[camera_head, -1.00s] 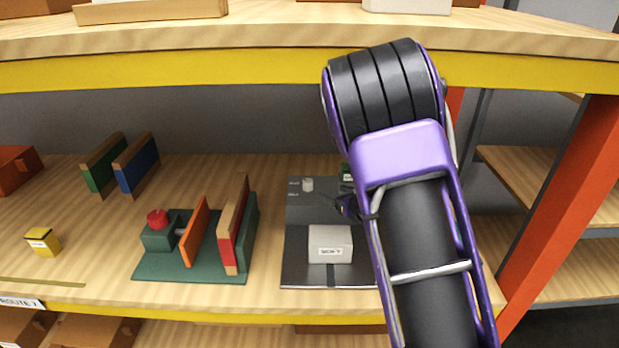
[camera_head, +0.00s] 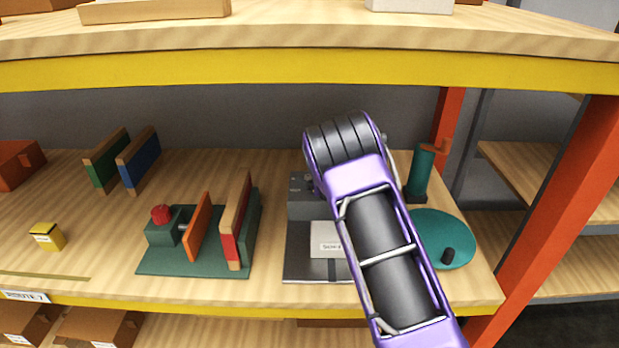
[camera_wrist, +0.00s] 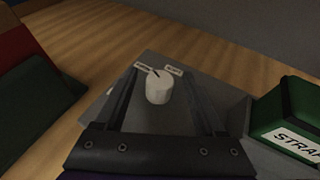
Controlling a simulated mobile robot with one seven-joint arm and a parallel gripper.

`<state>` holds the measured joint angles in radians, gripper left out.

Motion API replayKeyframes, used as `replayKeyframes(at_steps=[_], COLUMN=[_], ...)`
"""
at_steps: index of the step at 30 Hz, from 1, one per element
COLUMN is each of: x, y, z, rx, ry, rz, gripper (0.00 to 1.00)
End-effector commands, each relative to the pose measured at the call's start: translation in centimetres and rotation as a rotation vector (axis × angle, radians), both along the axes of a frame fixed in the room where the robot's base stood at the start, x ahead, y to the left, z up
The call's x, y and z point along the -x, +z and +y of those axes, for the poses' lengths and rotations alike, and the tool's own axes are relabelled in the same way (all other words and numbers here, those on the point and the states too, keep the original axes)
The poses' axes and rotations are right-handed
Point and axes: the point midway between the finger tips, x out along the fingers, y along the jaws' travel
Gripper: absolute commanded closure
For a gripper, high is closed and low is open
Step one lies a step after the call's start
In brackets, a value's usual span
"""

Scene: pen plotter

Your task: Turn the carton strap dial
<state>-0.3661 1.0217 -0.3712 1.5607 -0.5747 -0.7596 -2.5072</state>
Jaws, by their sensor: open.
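The strap dial (camera_wrist: 158,90) is a short white cylinder with a dark pointer mark on top, standing on a grey panel in the wrist view. The mark points up and left, toward one of two small labels behind the dial. My gripper (camera_wrist: 162,84) is open, with one finger on each side of the dial and visible gaps between; contact is not seen. In the head view the strapping machine (camera_head: 300,265) has a grey base with a pale carton (camera_head: 323,238) on it. My arm covers the dial, the gripper and part of the carton there.
A green box labelled "STRAP" (camera_wrist: 287,112) stands right of my gripper. A green fixture with a red knob (camera_head: 161,214) is left of the machine. A teal disc (camera_head: 440,235) and teal post (camera_head: 421,168) are right. The upper shelf's yellow edge (camera_head: 200,72) overhangs the area.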

Motion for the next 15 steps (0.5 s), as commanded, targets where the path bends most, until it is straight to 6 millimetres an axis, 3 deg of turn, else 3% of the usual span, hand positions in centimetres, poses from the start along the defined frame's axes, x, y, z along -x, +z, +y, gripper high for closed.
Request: replayKeyframes(at_steps=[13, 15], x=[-0.75, -0.74], y=[-0.37, -0.37], z=[0.38, 0.38], rx=[0.0, 0.0], ry=[0.0, 0.0], rz=[0.0, 0.0], gripper=[0.28, 0.41])
